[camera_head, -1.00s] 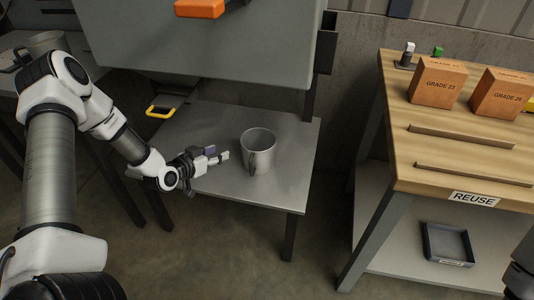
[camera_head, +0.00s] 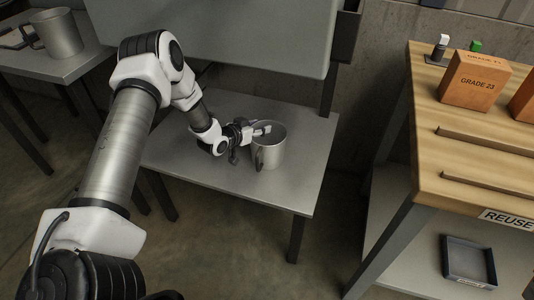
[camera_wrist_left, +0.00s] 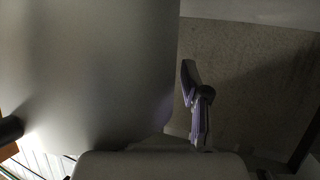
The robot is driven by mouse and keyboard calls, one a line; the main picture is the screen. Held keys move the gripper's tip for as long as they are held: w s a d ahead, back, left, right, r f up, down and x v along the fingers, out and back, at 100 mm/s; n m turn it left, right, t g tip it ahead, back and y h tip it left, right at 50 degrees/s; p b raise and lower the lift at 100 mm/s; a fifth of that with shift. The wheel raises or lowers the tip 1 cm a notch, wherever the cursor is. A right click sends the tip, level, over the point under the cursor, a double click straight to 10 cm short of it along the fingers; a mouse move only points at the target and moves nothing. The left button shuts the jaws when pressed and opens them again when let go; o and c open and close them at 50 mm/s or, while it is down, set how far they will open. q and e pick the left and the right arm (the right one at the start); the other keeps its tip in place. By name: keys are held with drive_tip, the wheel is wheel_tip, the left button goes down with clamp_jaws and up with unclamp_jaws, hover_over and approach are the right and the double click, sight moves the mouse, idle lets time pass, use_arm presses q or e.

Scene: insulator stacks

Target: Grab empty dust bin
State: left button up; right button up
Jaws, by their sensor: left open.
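A grey metal bin (camera_head: 270,150) with a side handle stands upright on a low grey table (camera_head: 290,190) in the head view. My left gripper (camera_head: 260,132) is open at the bin's upper left rim, with a fingertip overlapping the rim in the picture. In the left wrist view, a large smooth grey surface, apparently the bin (camera_wrist_left: 85,75), fills the left side very close up. One finger of my left gripper (camera_wrist_left: 198,105) shows to its right. I cannot tell whether the finger touches the bin. My right gripper is not in view.
A big grey box-like body (camera_head: 220,35) overhangs the back of the low table. A second metal bin (camera_head: 58,35) stands on a table at the far left. A wooden bench (camera_head: 450,115) labelled REUSE, bearing orange boxes (camera_head: 475,80), is at the right, with a tray (camera_head: 468,262) below.

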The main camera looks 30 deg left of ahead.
use_arm(q)
drive_tip(key=shift+r, duration=0.1)
clamp_jaws()
